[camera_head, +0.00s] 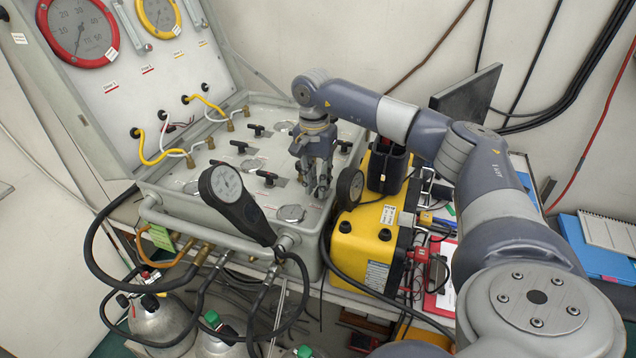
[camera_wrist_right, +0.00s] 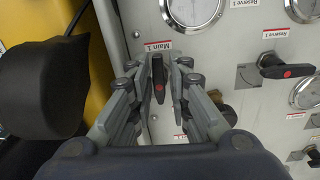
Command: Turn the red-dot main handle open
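The black main handle (camera_wrist_right: 158,72) with a red dot sits on the grey panel below the "Main 1" label in the right wrist view. It points along the picture's vertical. My right gripper (camera_wrist_right: 161,82) has one finger on each side of the handle, with narrow gaps that still seem to show. In the head view my right gripper (camera_head: 318,190) points down at the right part of the panel (camera_head: 215,175) and hides this handle. My left gripper is in neither view.
A black reserve handle (camera_wrist_right: 285,70), also red-dotted, lies crosswise to the right. A round black gauge (camera_head: 349,187) and a yellow case (camera_head: 362,240) stand close beside the gripper. Another gauge (camera_head: 228,184) rises at the panel's front edge. Hoses hang in front.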

